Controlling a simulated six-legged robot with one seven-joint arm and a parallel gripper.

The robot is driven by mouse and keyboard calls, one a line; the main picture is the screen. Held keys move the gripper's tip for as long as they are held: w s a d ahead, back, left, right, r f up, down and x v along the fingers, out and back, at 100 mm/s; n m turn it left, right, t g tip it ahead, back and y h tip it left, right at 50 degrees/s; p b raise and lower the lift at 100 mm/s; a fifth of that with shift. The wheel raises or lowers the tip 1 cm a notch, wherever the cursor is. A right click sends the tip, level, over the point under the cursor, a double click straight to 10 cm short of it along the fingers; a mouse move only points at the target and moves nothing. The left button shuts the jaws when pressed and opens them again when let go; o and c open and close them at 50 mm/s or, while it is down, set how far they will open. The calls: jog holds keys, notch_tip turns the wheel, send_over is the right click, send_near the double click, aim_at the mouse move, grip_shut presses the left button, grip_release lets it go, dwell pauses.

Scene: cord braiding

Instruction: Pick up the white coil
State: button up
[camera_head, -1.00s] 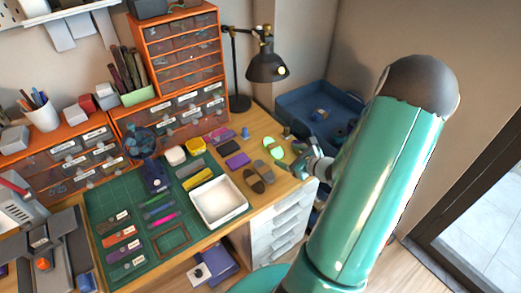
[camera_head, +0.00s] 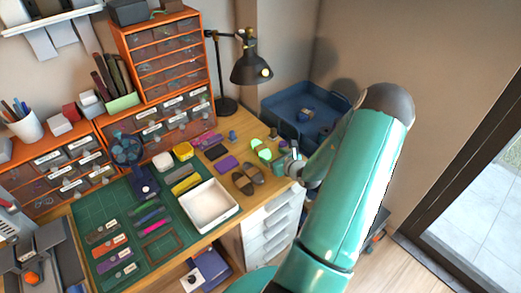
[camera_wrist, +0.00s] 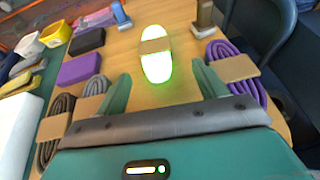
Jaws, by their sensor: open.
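The white coil (camera_wrist: 156,56) glows with a green outline and has a tan band around its middle. It lies on the wooden table, ahead of my gripper (camera_wrist: 161,74) in the wrist view. My gripper is open and empty, with one green finger on each side of the coil's near end in the picture. I cannot tell how high the fingers are above the table. In the head view the coil (camera_head: 262,150) shows bright green, just left of my gripper (camera_head: 286,161).
A purple coil (camera_wrist: 234,66) lies close by the right finger. A grey coil (camera_wrist: 92,94) and a dark coil (camera_wrist: 54,127) lie by the left finger. Purple (camera_wrist: 78,69) and black (camera_wrist: 87,41) blocks lie farther left. A white tray (camera_head: 234,207) and black lamp (camera_head: 250,70) stand nearby.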

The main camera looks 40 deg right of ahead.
aim_at(265, 152)
jog(key=x, duration=0.5)
jog(key=shift+w+a+r, duration=0.25)
jog(key=shift+w, duration=0.05)
jog(key=c, duration=1.1)
